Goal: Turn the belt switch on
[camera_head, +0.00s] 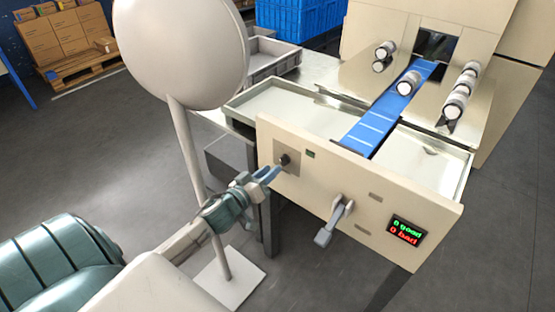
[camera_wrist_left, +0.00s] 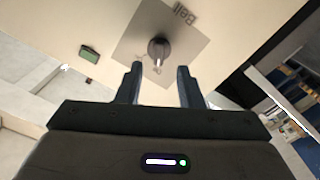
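The belt switch (camera_head: 285,159) is a small dark rotary knob on a square plate at the left end of the machine's beige front panel. In the left wrist view the knob (camera_wrist_left: 158,48) sits on a grey plate marked "Belt", with a white mark on it. My left gripper (camera_head: 268,174) has its blue fingers pointing at the knob. In the left wrist view the fingers (camera_wrist_left: 158,82) are apart, with the knob just beyond the tips and roughly between them; nothing is held. My right gripper is in neither view.
A lever handle (camera_head: 335,220) juts from the panel right of the switch. A display (camera_head: 407,230) reads 0 good, 0 bad. A blue conveyor belt (camera_head: 378,122) carries a roll above the panel. A round white sign on a pole (camera_head: 190,140) stands left, close to my left arm.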

